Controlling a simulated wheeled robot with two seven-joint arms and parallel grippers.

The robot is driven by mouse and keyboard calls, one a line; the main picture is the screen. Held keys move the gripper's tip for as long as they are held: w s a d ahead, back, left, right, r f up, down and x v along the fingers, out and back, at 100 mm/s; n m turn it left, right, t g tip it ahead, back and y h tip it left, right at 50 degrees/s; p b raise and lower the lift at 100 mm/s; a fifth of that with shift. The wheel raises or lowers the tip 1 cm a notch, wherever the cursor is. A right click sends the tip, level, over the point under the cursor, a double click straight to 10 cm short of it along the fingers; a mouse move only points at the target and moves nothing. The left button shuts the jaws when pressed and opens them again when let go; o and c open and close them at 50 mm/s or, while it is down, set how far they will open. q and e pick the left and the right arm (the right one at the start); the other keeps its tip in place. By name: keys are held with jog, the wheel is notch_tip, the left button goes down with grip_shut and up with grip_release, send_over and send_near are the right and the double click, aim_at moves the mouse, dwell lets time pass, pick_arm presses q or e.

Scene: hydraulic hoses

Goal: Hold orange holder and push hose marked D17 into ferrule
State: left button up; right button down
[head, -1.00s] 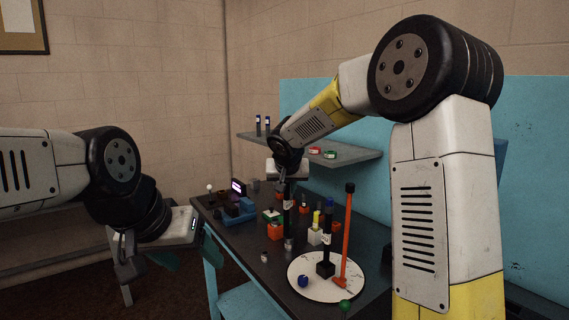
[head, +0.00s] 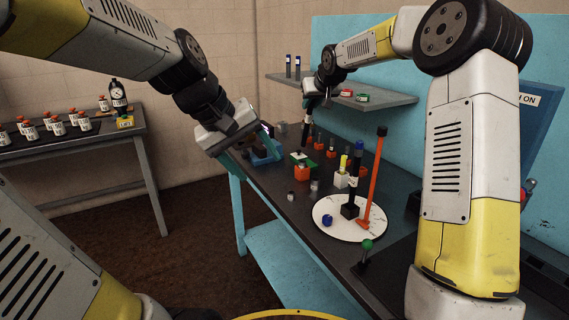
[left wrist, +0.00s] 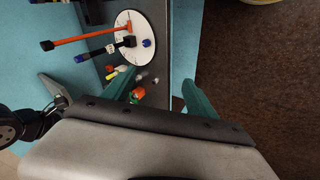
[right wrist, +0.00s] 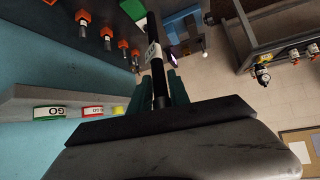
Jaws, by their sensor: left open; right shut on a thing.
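My right gripper (head: 312,98) is shut on a black hose (head: 305,136) with a white label. In the right wrist view the hose (right wrist: 151,40) stands between the fingers; its label is too small to read surely. My left gripper (head: 232,150) is open and empty above the table's left end, left of the holder.
A white round plate (head: 325,217) carries an upright black hose (head: 354,185), a tall orange rod (head: 374,180) and a blue ball. Small orange blocks stand farther back. A shelf (head: 385,101) hangs on the blue panel.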

pick_arm(q)
jog(key=w+d+f+n+h, duration=0.25)
jog(key=w+n, duration=0.25)
jog(key=w, duration=0.5)
jog(key=w+d+f+n+h, duration=0.15)
jog(key=w+f+n, duration=0.25)
jog(key=w, duration=0.6)
jog(key=n+t+h, duration=0.3)
jog(key=n, duration=0.9)
send_near(297, 173)
jog(key=shift+d+r, duration=0.4)
jog(key=shift+r, duration=0.05)
jog(key=shift+w+f, duration=0.1)
jog(key=shift+f, duration=0.1)
jog(key=shift+w+d+f, duration=0.15)
jog(key=shift+w+d, duration=0.05)
jog(key=shift+d, duration=0.15)
jog(key=x, duration=1.1)
jog(key=shift+a+f, duration=0.1)
jog(key=shift+f, duration=0.2)
jog(key=shift+c, duration=0.5)
jog(key=c, duration=1.3)
